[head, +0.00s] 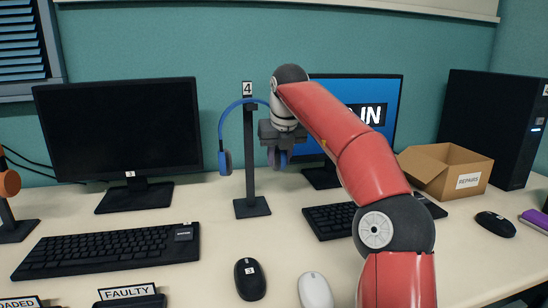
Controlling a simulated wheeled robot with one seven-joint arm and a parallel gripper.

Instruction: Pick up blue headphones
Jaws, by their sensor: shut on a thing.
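The blue headphones (224,122) hang on a dark stand (250,170) marked 4, in the middle of the desk in the head view. One ear cup shows to the left of the post, the other to the right beneath my gripper. My gripper (276,150) is to the right of the post, shut on the right side of the headphones. The fingertips and their contact with the headphones are partly hidden by the gripper body. The headband still lies at the top of the stand.
Monitors stand behind, one dark (120,125) at left and one lit (385,92) behind my arm. An open cardboard box (425,175) and a black computer tower (490,125) are at right. Keyboards (110,248) and mice (250,279) lie in front.

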